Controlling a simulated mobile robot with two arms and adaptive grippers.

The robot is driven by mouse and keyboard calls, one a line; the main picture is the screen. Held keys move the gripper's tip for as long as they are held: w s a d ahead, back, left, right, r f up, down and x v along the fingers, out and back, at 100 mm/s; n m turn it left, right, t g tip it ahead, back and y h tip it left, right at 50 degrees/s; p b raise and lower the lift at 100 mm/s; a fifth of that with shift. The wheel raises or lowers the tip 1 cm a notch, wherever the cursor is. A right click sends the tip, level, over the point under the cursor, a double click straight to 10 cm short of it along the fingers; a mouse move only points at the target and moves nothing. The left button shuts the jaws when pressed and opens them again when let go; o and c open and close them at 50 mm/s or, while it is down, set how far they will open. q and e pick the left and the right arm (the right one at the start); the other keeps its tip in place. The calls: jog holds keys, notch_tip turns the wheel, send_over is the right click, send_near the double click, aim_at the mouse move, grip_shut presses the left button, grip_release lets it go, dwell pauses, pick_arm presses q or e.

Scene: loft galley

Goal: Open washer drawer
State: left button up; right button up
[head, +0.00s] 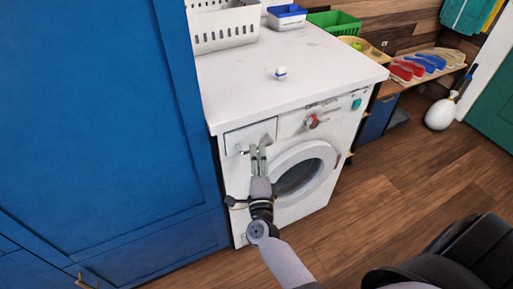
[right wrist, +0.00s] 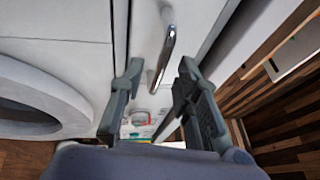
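The white washer (head: 288,128) stands under a pale worktop. Its drawer (head: 236,137) is at the top left of the front and looks shut. In the right wrist view, the drawer's shiny metal handle (right wrist: 168,48) shows between the fingers. My right gripper (head: 258,149) is in front of the drawer, over the handle's middle in the head view. In the right wrist view, the gripper (right wrist: 160,70) is open, with a finger on each side of the handle and gaps to both. I cannot tell how deep the handle sits between them. My left gripper is not in view.
A round door (head: 301,172) and a red knob (head: 311,121) are on the washer's front. A tall blue cabinet (head: 95,110) stands close at the left. The worktop (head: 290,75) holds baskets and a small white item (head: 281,73). Wooden floor (head: 400,180) is clear at the right.

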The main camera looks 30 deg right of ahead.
jog(key=shift+x, duration=1.55)
grip_shut()
